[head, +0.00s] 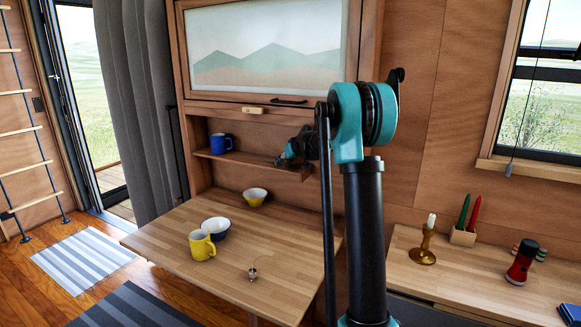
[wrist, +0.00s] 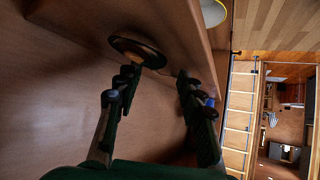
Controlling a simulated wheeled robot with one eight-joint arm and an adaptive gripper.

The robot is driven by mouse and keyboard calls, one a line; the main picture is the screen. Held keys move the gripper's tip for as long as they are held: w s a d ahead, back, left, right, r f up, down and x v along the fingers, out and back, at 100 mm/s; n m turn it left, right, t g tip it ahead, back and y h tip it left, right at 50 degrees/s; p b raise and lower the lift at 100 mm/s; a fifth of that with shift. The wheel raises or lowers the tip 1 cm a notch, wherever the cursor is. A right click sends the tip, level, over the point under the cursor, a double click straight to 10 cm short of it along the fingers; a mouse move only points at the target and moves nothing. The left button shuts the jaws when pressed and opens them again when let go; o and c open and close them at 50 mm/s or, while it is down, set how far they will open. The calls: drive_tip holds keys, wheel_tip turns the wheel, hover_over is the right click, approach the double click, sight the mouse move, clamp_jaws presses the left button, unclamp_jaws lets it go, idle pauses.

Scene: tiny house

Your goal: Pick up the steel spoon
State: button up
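I cannot make out a steel spoon for certain in either view. A dark round object with a brownish centre (wrist: 138,51) lies just beyond my gripper's fingertips in the wrist view; I cannot tell what it is. My gripper (wrist: 156,78) is open, its two fingers apart with nothing seen between them. In the head view my gripper (head: 281,159) is small and dark, at the wall shelf (head: 240,160), right of the blue mug (head: 221,143).
The wooden table (head: 180,235) below holds a yellow mug (head: 202,245), a blue-and-white bowl (head: 216,228), a yellow bowl (head: 255,197) and a small clear or shiny object (head: 253,274). A side counter (head: 460,285) bears a brass candlestick (head: 424,250) and a red-and-black object (head: 522,263).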

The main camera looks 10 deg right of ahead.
drive_tip(key=shift+c, duration=0.4)
clamp_jaws()
drive_tip(key=shift+r, duration=0.1)
